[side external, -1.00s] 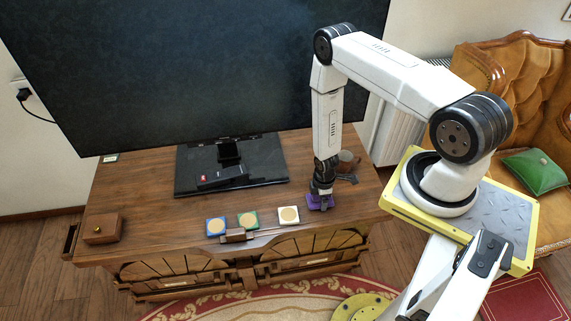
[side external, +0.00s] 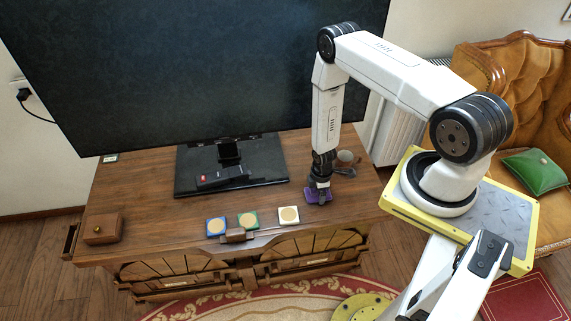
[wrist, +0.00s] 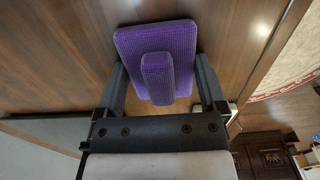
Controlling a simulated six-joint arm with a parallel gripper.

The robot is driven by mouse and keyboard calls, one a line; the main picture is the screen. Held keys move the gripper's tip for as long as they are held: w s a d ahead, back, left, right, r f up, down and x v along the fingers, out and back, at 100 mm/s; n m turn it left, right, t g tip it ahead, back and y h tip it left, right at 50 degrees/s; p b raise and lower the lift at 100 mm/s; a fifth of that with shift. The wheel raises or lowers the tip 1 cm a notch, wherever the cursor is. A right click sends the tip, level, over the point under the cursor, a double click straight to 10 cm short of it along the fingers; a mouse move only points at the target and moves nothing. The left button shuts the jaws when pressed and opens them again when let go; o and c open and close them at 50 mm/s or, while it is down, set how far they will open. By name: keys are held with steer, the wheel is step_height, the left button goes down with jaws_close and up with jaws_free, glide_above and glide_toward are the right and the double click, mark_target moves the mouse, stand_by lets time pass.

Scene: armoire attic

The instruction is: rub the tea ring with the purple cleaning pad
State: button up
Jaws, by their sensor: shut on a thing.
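The purple cleaning pad (side external: 317,197) is at the right part of the wooden cabinet top. It has a raised grip block on a flat rectangular base. My gripper (side external: 319,184) points down over the pad and is shut on its grip block. In the wrist view the pad (wrist: 158,60) lies between the two dark fingers of my gripper (wrist: 164,85). The pad is at or very near the wood; I cannot tell whether it touches. I see no tea ring in either view; the pad or gripper may hide it.
Blue (side external: 216,227), green (side external: 248,221) and white (side external: 288,216) coasters lie along the front edge, left of the pad. The television stand (side external: 232,172) with a remote (side external: 222,176) is behind. A brown box (side external: 102,229) sits far left. A dark-and-brown object (side external: 346,160) lies behind my gripper.

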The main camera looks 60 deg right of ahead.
mark_target(322, 208)
steer(key=s+a, duration=0.3)
steer(key=shift+s+a, duration=0.25)
steer(key=shift+s, duration=0.05)
steer(key=shift+a+r, duration=0.1)
step_height(322, 208, up, 8)
stand_by(0.5)
stand_by(0.5)
